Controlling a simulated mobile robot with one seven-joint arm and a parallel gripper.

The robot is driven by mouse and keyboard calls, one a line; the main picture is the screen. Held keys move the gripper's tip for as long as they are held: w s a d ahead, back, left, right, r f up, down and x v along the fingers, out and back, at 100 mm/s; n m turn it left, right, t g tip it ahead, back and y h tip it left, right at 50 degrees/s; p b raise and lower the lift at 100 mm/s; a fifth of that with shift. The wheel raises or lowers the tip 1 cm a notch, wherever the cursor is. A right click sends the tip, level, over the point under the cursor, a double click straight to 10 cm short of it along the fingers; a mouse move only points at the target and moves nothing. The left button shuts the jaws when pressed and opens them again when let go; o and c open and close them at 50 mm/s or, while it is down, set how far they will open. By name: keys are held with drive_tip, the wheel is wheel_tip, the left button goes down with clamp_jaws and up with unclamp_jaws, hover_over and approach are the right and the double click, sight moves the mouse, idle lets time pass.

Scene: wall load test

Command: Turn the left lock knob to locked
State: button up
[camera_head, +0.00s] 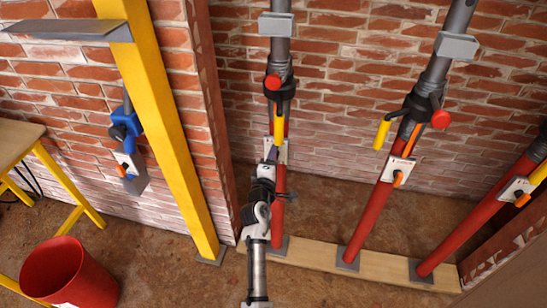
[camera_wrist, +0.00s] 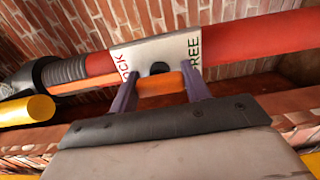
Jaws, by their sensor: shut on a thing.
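The left red prop (camera_head: 279,190) stands upright with a white lock plate (camera_head: 283,149) on its tube. In the wrist view the plate (camera_wrist: 145,52) reads "LOCK", partly hidden, at the left and "FREE" at the right. An orange knob (camera_wrist: 160,83) sits below a dark round hub on this plate. My gripper (camera_wrist: 160,88) is shut on the knob, with one purple finger at each side. In the head view my gripper (camera_head: 270,158) is in front of the plate and hides the knob. I cannot tell exactly which mark the knob points to.
Two more red props, middle (camera_head: 373,215) and right (camera_head: 468,225), carry orange knobs. A yellow handle (camera_head: 279,127) hangs just above the left plate, close to my gripper. A yellow post (camera_head: 165,120) and a red bucket (camera_head: 68,275) stand at the left.

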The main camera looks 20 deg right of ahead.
idle(0.3)
drive_tip(key=o, duration=1)
drive_tip(key=shift+c, duration=0.2)
drive_tip(key=shift+a, duration=0.1)
